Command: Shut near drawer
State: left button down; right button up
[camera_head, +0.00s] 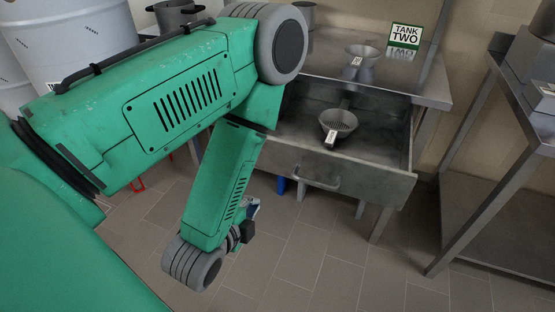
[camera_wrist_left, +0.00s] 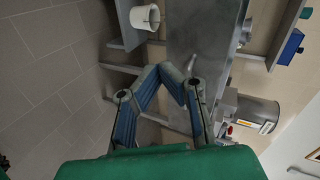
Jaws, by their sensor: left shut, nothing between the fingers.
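In the head view the near drawer (camera_head: 385,186) is a grey metal drawer, pulled out from under a steel bench. Its front has a bar handle (camera_head: 318,180). A conical strainer (camera_head: 338,124) with a white label sits inside the drawer. My left gripper (camera_head: 253,208) is low, left of the drawer front and apart from the handle; my green arm partly hides it. In the left wrist view my left gripper's (camera_wrist_left: 160,70) blue-padded fingers meet at the tips, with nothing between them. A grey metal panel lies beyond them. My right gripper is not in view.
The bench top (camera_head: 425,88) above the drawer holds another strainer (camera_head: 362,62) and a TANK TWO sign (camera_head: 405,35). A metal rack (camera_head: 490,190) stands at the right. Pale drums (camera_head: 80,45) stand at the left. The tiled floor (camera_head: 310,265) before the drawer looks clear.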

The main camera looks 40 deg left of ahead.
pick_arm(q)
notch_tip(320, 180, up, 3)
jog(key=m+t, duration=0.1)
jog(key=m, duration=0.1)
jog(key=b, duration=0.2)
send_near(279, 161)
jog(key=shift+t+y, duration=0.3)
jog(key=x, duration=0.3)
jog(key=f+x, duration=0.1)
jog(key=x, duration=0.2)
jog(key=shift+d, duration=0.15)
jog(key=shift+w, duration=0.75)
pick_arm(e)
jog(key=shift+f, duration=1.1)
pick_arm(q)
jog(key=shift+w+a, duration=0.1)
jog(key=shift+a, duration=0.1)
